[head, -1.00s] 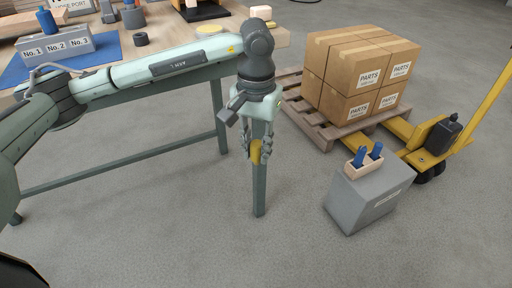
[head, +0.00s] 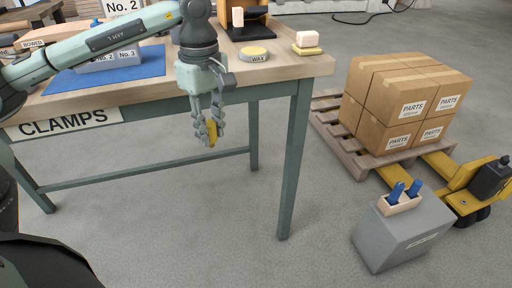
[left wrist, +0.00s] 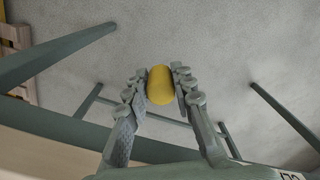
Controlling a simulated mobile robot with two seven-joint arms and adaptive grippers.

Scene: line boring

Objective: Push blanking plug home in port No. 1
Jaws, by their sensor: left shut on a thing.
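My left gripper (head: 208,132) hangs fingers down in front of the table's front edge, over the floor. It is shut on a yellow rounded piece (head: 212,133); I cannot tell if this is the blanking plug. The piece also shows between the fingertips in the left wrist view (left wrist: 160,85). The grey port block (head: 105,64) stands on a blue mat (head: 75,82) on the table. My right gripper is not in view.
The wooden table (head: 285,70) has a CLAMPS label on its front, with a wax tin (head: 254,54) on top. At right, a grey box (head: 405,235) bears a wooden holder with blue pieces. Behind it are cartons (head: 400,95) on a pallet.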

